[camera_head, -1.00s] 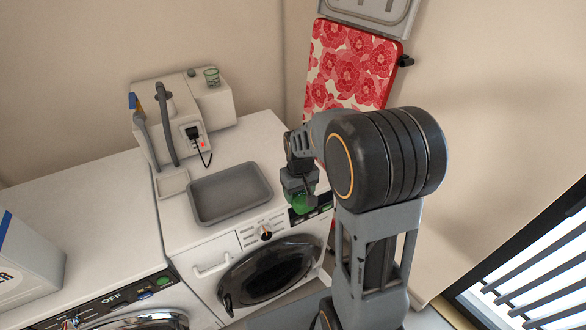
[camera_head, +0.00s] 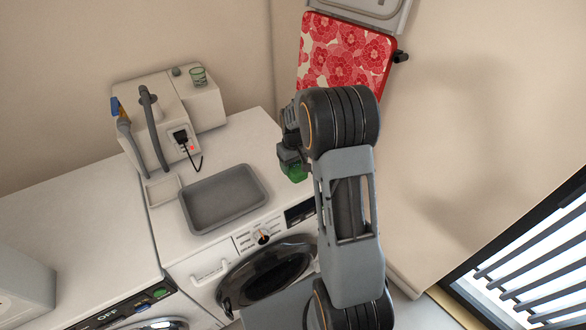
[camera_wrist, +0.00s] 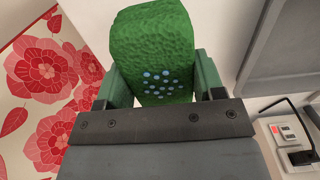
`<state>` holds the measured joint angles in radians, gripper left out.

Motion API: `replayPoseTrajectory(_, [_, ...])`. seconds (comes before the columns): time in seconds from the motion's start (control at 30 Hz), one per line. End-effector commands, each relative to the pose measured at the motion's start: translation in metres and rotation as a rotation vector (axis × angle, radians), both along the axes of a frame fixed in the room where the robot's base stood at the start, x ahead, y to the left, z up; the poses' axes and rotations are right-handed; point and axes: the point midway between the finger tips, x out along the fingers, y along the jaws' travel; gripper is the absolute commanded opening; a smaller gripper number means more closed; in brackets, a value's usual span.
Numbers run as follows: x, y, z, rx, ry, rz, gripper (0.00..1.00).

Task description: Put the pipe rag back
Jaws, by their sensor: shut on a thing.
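My gripper (camera_head: 290,158) is shut on a green rag (camera_head: 293,173), above the right side of the white washing machine (camera_head: 262,125). In the wrist view the rag (camera_wrist: 155,35) is a thick, rough-textured green block with light blue dots, clamped between the two jaws (camera_wrist: 158,78). A white device (camera_head: 195,105) stands at the back of the machine top. It has a dark grey pipe (camera_head: 153,130), a blue-tipped handle (camera_head: 116,107) and a black plug with a cable (camera_head: 181,137).
A grey tray (camera_head: 225,198) and a small pale tray (camera_head: 163,189) lie on the machine top. A greenish cup (camera_head: 198,76) stands on the device. A red floral board (camera_head: 343,52) hangs on the wall behind my arm. The back right of the machine top is clear.

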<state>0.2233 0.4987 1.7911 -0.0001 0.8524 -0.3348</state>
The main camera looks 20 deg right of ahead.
Motion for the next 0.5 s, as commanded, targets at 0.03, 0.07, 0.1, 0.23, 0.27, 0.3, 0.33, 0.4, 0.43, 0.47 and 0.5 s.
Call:
replayPoseTrajectory(0.03, [0.004,-0.001,-0.004,0.0,0.001,0.0,0.43])
replayPoseTrajectory(0.07, [0.005,-0.001,-0.006,0.0,0.0,0.001,0.43])
replayPoseTrajectory(0.1, [0.007,-0.002,-0.008,0.0,0.0,0.001,0.43])
replayPoseTrajectory(0.23, [0.01,-0.002,-0.012,0.0,-0.001,0.002,0.43])
replayPoseTrajectory(0.27, [0.011,-0.002,-0.013,0.0,-0.001,0.002,0.43])
replayPoseTrajectory(0.3, [0.012,-0.003,-0.014,0.0,0.0,0.002,0.43])
replayPoseTrajectory(0.33, [0.013,-0.003,-0.016,0.0,0.001,0.002,0.43])
replayPoseTrajectory(0.4, [0.016,-0.004,-0.021,0.0,0.001,0.002,0.43])
replayPoseTrajectory(0.43, [0.015,-0.004,-0.025,0.001,0.002,0.002,0.43])
replayPoseTrajectory(0.47, [0.015,-0.004,-0.029,0.001,0.002,0.003,0.43])
replayPoseTrajectory(0.5, [0.015,-0.004,-0.034,0.001,0.003,0.003,0.43])
